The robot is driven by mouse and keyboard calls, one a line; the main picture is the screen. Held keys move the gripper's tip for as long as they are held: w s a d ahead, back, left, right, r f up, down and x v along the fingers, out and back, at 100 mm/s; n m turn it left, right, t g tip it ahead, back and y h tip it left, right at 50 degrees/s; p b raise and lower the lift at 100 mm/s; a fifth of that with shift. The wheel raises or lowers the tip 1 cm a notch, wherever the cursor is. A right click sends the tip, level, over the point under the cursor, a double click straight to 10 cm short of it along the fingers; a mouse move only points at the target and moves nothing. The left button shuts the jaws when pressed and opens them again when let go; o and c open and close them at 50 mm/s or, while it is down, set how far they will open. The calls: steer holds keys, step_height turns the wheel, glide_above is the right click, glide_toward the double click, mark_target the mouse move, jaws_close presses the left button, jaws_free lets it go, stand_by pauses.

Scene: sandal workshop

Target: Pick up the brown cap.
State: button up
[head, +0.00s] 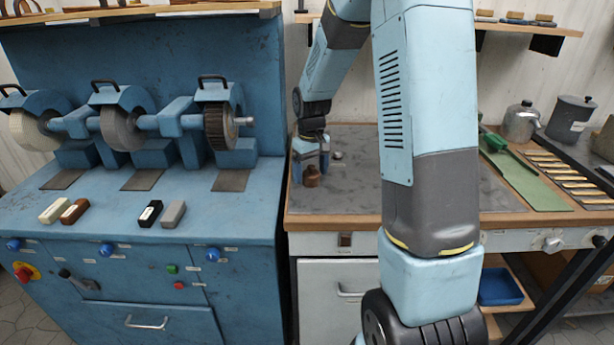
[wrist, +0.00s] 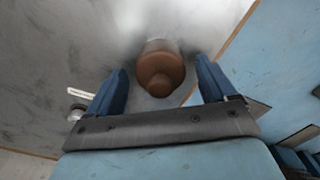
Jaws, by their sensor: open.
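The brown cap (head: 312,178) stands on the grey worktop near its left edge. In the wrist view it is a rounded brown piece (wrist: 160,70) with a smaller knob toward the camera. My gripper (head: 311,165) points down over the worktop at the cap. In the wrist view the blue fingers of my gripper (wrist: 160,66) are apart, one on each side of the cap, with a visible gap at both sides. Whether the fingertips are level with the cap is hard to tell.
A small silvery knob (head: 337,155) lies right of my gripper. The blue grinding machine (head: 140,215) borders the worktop (head: 350,195) on the left. A green mat (head: 530,180) and a metal pot (head: 520,122) are farther right. Worktop around the cap is mostly clear.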

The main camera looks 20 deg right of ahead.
steer(key=c, duration=1.1)
